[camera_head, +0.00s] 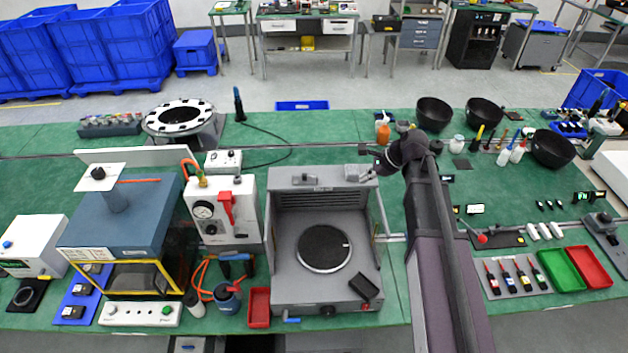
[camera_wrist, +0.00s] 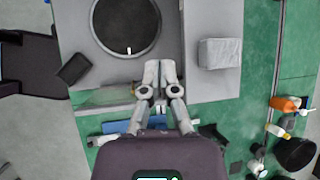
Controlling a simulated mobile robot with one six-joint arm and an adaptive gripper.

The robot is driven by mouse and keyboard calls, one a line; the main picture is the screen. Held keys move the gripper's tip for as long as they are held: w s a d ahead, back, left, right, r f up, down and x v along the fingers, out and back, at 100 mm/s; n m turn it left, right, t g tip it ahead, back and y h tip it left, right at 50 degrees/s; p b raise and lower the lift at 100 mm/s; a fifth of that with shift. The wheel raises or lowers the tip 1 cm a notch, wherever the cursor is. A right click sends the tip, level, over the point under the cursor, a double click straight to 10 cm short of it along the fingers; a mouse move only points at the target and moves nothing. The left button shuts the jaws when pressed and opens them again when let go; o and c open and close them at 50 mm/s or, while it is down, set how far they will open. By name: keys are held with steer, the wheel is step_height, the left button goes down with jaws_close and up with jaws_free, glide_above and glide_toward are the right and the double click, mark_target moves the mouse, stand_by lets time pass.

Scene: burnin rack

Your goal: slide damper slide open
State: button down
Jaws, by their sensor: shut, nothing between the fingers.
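The grey hooded unit (camera_head: 283,262) stands at mid-table, with a round dark plate (camera_head: 324,249) on its floor and a slotted back panel. A light grey block (camera_head: 361,177) sits at the top right of its hood and looks like the damper slide; it also shows in the wrist view (camera_wrist: 220,53). A small dark knob (camera_head: 303,178) is on the hood top farther left. My gripper (camera_wrist: 160,68) is shut and empty, above the unit's right side. In the wrist view its fingertips lie left of the block, apart from it in the picture; the height gap is unclear.
A pump-like unit with a red lever (camera_head: 226,207) stands close on the left. A small black box (camera_head: 364,287) sits at the unit's front right corner. Bottles (camera_head: 383,133) and black bowls (camera_head: 434,113) stand behind right. Green mat right of the unit is partly free.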

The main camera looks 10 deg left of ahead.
mark_target(307, 180)
steer(key=w+a+m+y+b, duration=0.1)
steer(key=w+a+m, duration=0.2)
steer(key=a+m, duration=0.1)
steer(key=shift+w+a+r+y, duration=0.2)
steer(key=shift+w+a+y, duration=0.15)
steer(key=shift+a, duration=0.3)
steer(key=shift+f, duration=0.1)
steer(key=b+x, duration=0.7)
steer(key=x, duration=0.2)
steer(key=shift+s+a+f, duration=0.1)
steer(key=shift+a+f, duration=0.05)
steer(key=shift+f, duration=0.1)
steer(key=a, duration=0.3)
steer(key=shift+a, duration=0.7)
